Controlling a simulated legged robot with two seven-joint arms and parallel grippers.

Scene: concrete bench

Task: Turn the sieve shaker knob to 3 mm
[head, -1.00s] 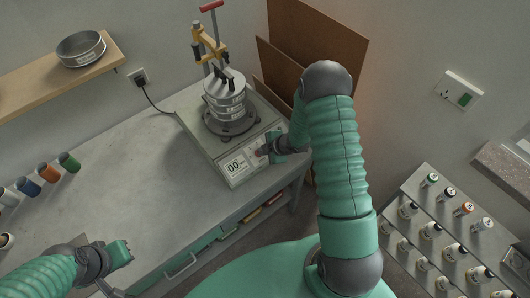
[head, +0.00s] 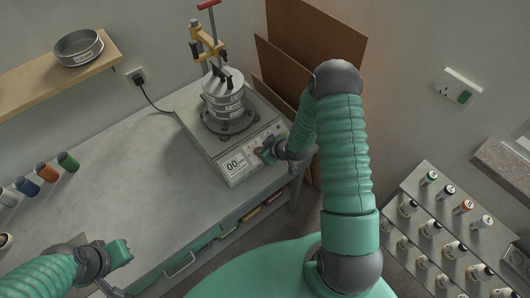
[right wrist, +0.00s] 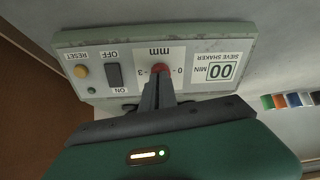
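The sieve shaker (head: 222,170) stands at the back right of the bench with a stack of sieves (head: 224,98) on it. In the right wrist view its panel (right wrist: 100,60) shows upside down, with a small red knob (right wrist: 160,69) beside the "mm" label and the marks 0 and 3. My right gripper (head: 264,151) is at the panel. In the right wrist view its fingers (right wrist: 159,82) are close together at the knob and seem shut on it. They hide most of the knob and its pointer. My left gripper (head: 125,251) is over the bench's front left, away from the shaker; its fingertips are unclear.
The panel also has a dark ON/OFF switch (right wrist: 114,75), a yellow reset button (right wrist: 82,71) and a display (right wrist: 221,71) reading 00. Brown boards (head: 310,40) lean behind the shaker. Several coloured jars (head: 47,172) stand at the bench's left. The bench middle is clear.

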